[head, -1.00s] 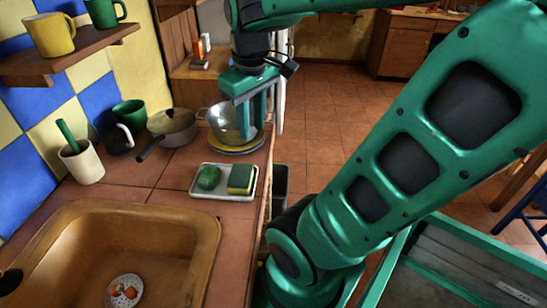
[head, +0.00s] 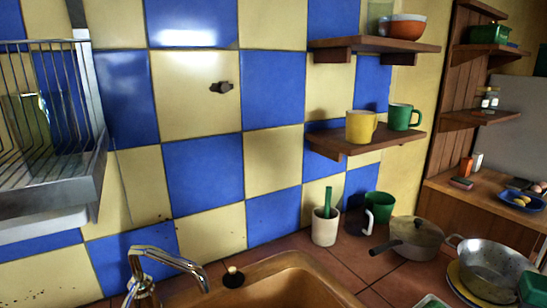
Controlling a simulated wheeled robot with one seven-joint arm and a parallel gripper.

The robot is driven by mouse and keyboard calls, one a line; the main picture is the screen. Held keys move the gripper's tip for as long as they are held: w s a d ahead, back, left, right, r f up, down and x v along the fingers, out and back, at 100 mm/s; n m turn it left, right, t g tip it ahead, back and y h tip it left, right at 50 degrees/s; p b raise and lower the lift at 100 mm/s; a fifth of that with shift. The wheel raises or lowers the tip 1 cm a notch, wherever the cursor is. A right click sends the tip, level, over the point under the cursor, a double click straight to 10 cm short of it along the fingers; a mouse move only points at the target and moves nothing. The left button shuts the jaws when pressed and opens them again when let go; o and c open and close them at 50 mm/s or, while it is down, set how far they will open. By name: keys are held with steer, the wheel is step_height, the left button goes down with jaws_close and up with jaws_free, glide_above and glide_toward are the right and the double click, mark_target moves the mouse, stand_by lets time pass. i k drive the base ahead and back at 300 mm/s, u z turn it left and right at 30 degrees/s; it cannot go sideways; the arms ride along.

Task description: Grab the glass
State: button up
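A pale green, see-through glass (head: 379,18) stands on the upper wooden shelf, at the top of the head view. The top of the picture cuts off its rim. An orange bowl (head: 406,27) stands just right of it and close to it.
The upper shelf (head: 350,45) hangs above a lower shelf (head: 335,147) with a yellow mug (head: 361,127) and a green mug (head: 403,117). Below are a pan (head: 415,237), a colander (head: 488,270) and a white cup (head: 325,228). A dish rack (head: 45,190) hangs at left.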

mark_target(43, 125)
steer(key=k, duration=0.5)
steer(key=u, duration=2.25)
steer(key=k, duration=1.1)
steer(key=z, duration=0.65)
steer(key=i, duration=1)
steer(key=u, duration=0.05)
